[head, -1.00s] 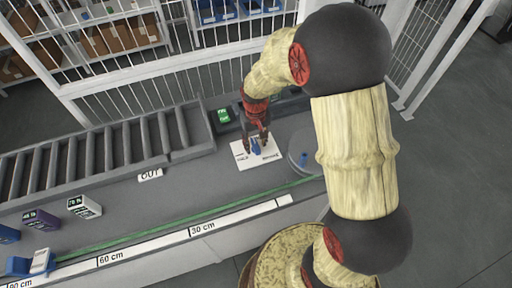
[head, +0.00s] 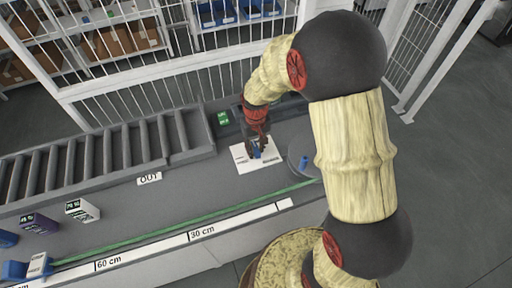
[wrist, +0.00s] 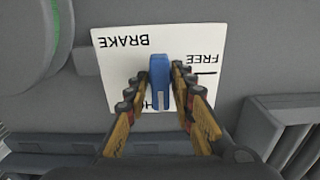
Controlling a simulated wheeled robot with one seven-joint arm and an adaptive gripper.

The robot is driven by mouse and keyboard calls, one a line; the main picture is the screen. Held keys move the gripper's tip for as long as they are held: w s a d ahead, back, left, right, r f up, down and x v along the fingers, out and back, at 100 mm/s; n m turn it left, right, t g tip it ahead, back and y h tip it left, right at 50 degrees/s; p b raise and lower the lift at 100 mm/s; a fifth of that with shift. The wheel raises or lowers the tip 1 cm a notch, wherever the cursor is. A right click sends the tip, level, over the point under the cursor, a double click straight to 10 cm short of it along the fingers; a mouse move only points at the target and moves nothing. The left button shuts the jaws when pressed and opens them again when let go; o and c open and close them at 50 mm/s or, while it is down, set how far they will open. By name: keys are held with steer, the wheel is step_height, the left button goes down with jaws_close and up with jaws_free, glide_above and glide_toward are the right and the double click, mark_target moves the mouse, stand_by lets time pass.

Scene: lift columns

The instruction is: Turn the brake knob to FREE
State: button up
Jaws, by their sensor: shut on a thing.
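The blue brake knob (wrist: 160,82) stands on a white plate (wrist: 118,55) in the wrist view. The plate reads BRAKE and FREE, upside down there, and a third word is partly hidden by the knob and fingers. A black tick line sits by FREE, to the knob's right. A pale mark on the knob points toward the partly hidden word, away from FREE. My gripper (wrist: 160,90) is shut on the knob, a finger on each side. In the head view the plate (head: 243,156) lies under my gripper (head: 256,149), with a bit of blue showing.
A round grey disc with a blue peg (head: 304,162) stands just right of the plate. A roller conveyor (head: 100,160) is at the left, and a green-lit box (head: 223,118) is behind. Small boxes (head: 82,210) stand at the front left, near a ruler strip (head: 200,236).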

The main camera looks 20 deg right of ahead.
stand_by(0.4)
steer(key=n+p, duration=0.1)
steer(key=n, duration=0.2)
steer(key=shift+n, duration=1.7)
steer(key=shift+n+p, duration=0.4)
steer(key=shift+n, duration=0.7)
steer(key=n, duration=0.4)
steer(key=shift+p, duration=0.3)
